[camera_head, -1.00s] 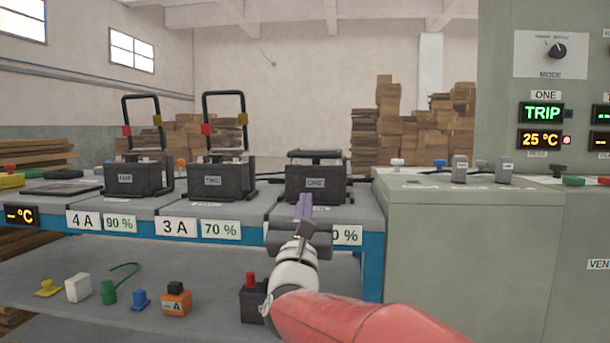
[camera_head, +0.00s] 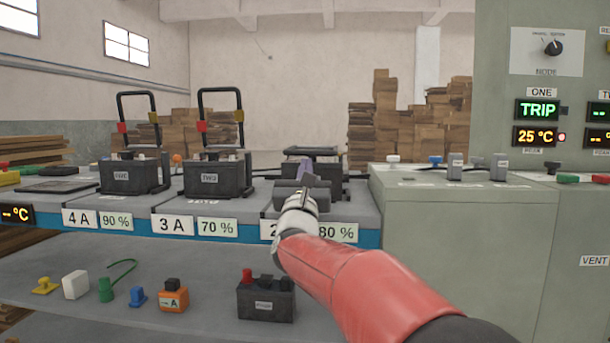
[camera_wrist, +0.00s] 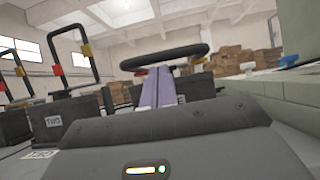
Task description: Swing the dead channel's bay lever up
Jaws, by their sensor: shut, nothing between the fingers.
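The panel display for channel ONE (camera_head: 538,110) reads TRIP, with 25 °C below and a small red light. Battery ONE (camera_head: 332,190) is largely hidden behind my gripper. My gripper (camera_head: 305,170) is shut and empty in front of it. In the wrist view, the fingertips (camera_wrist: 158,88) reach up close to the lever's black bar (camera_wrist: 165,56); I cannot tell whether they touch.
A spare dark battery (camera_head: 265,302) sits on the lower shelf, with an orange block (camera_head: 173,297) and several small coloured parts to its left. The grey-green cabinet (camera_head: 450,250) stands close on the right. The air above bay ONE is clear.

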